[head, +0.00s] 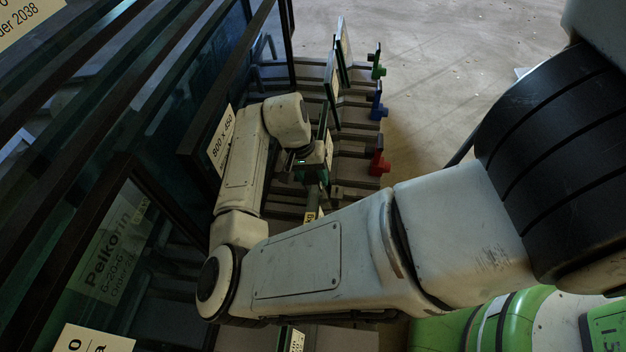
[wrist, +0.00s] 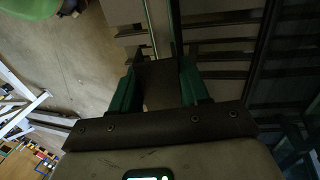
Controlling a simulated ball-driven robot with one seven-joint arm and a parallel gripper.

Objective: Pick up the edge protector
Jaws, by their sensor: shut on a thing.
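My gripper (head: 318,172) is out at the end of my arm, over the glass rack. In the wrist view my gripper (wrist: 160,80) has its two green fingers either side of a dark grey-brown block, which I take to be the edge protector (wrist: 162,90). The fingers are shut on it. The block lies in line with the narrow edge of an upright glass pane (wrist: 174,28) just beyond it. I cannot tell whether it still touches the pane. In the head view the block is too small and dark to make out.
Labelled glass panes (head: 222,140) stand close left of my gripper; more panes (head: 343,50) stand beyond it. Red (head: 377,160), blue (head: 377,108) and green (head: 377,68) parts sit on the rack's bar ends. Open floor (head: 450,60) lies to the upper right.

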